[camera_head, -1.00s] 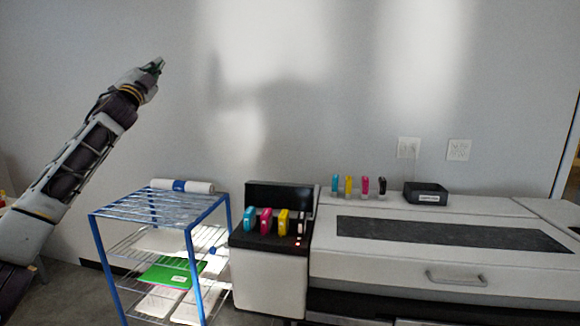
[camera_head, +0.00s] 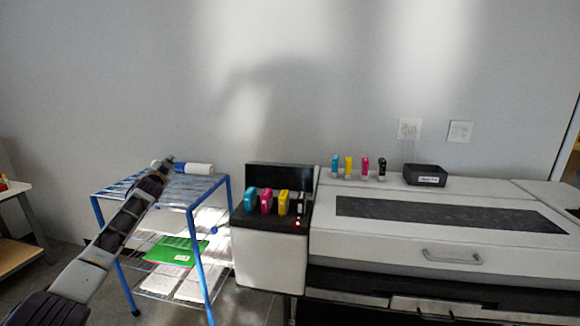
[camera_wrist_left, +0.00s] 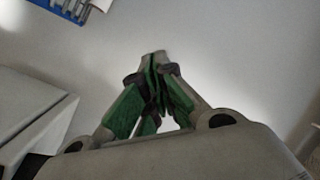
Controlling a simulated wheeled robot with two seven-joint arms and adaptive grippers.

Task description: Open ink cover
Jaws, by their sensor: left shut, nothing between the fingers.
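The ink cover (camera_head: 279,176) is the dark panel standing upright behind the ink bay at the printer's left end; it looks raised. Cyan (camera_head: 251,199), magenta (camera_head: 266,200) and yellow (camera_head: 283,202) cartridges stand in the bay, with a dark, light-edged one (camera_head: 300,204) at their right. My left gripper (camera_head: 168,161) is above the blue rack, left of the ink bay and apart from it. In the left wrist view its green-padded fingers (camera_wrist_left: 155,75) are together with nothing between them. My right gripper is not in view.
The blue wire rack (camera_head: 226,195) stands left of the printer, with a white roll (camera_head: 194,168) on top and papers below. Several spare cartridges (camera_head: 348,167) and a black tray (camera_head: 425,175) sit on the large printer (camera_head: 400,253). A table (camera_head: 14,190) is at far left.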

